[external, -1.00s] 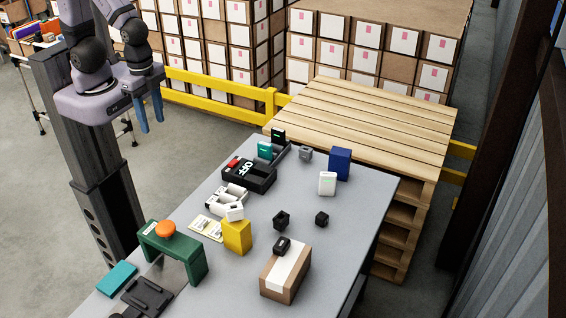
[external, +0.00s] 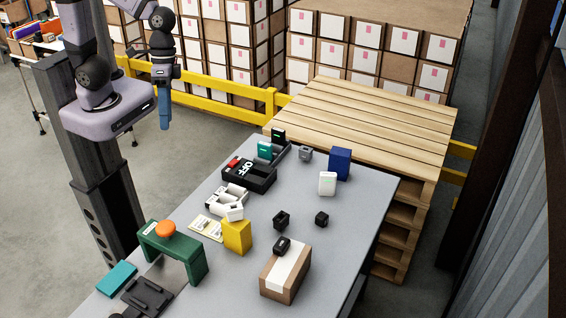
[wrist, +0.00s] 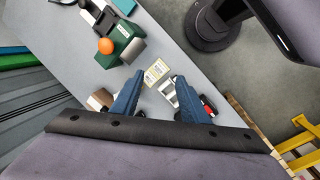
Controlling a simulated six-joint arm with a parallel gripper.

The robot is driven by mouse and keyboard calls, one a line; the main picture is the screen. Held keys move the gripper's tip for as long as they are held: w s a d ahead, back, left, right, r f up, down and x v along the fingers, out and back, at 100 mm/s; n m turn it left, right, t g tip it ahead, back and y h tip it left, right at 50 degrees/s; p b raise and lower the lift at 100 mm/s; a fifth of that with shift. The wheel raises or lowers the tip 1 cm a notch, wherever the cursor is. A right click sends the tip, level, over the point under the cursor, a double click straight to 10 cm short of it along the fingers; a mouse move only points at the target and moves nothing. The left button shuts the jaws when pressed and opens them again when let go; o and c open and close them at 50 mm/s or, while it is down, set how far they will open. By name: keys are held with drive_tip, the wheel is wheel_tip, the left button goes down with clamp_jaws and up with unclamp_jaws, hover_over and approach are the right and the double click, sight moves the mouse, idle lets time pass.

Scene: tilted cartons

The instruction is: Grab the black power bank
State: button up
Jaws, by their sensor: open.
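My gripper (external: 164,122) hangs in the air left of the grey table, well above and apart from everything on it. In the wrist view its two blue fingers (wrist: 158,82) are spread, with nothing held between them. A small black upright block with a green mark (external: 278,136) stands at the table's far end, beside a teal block (external: 265,150); it may be the power bank, but I cannot be sure. A small black cube (external: 321,218) and a black open piece (external: 281,220) lie nearer the table's middle. The black upright block is not identifiable in the wrist view.
The table (external: 300,195) also holds a black OFF box (external: 249,175), a white device (external: 327,184), a blue box (external: 340,163), a yellow box (external: 237,237), a carton (external: 285,275) with a black item (external: 282,244) on it, and a green stand (external: 190,257). A wooden pallet (external: 370,120) stands behind.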

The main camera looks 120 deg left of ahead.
drive_tip(key=w+a+f+n+t+h+b, duration=0.3)
drive_tip(key=w+a+n+t+b, duration=0.6)
drive_tip(key=w+a+n+b, duration=0.75)
drive_tip(key=s+a+r+n+t+y+b, duration=0.2)
drive_tip(key=s+a+n+t+b, duration=0.15)
drive_tip(key=a, duration=0.55)
drive_tip(key=s+a+r+n+t+y+b, duration=0.15)
drive_tip(key=a+n, duration=0.25)
drive_tip(key=a, duration=0.5)
drive_tip(key=s+a+r+n+t+y+b, duration=0.2)
drive_tip(key=s+a+n+t+b, duration=0.15)
drive_tip(key=a, duration=0.55)
approach(285, 134)
drive_tip(key=w+n, duration=0.1)
drive_tip(key=w, duration=0.2)
drive_tip(key=shift+w, duration=0.4)
drive_tip(key=shift+h, duration=0.35)
drive_tip(key=shift+w+d+r+p, duration=0.1)
drive_tip(key=shift+w+p, duration=0.45)
drive_tip(key=shift+w, duration=1)
drive_tip(key=shift+w+d+r+p, duration=0.1)
drive_tip(key=shift+w+p, duration=0.45)
drive_tip(key=shift+w, duration=1.05)
drive_tip(key=shift+w+f, duration=0.1)
drive_tip(key=shift+w, duration=0.4)
drive_tip(key=shift+c, duration=0.6)
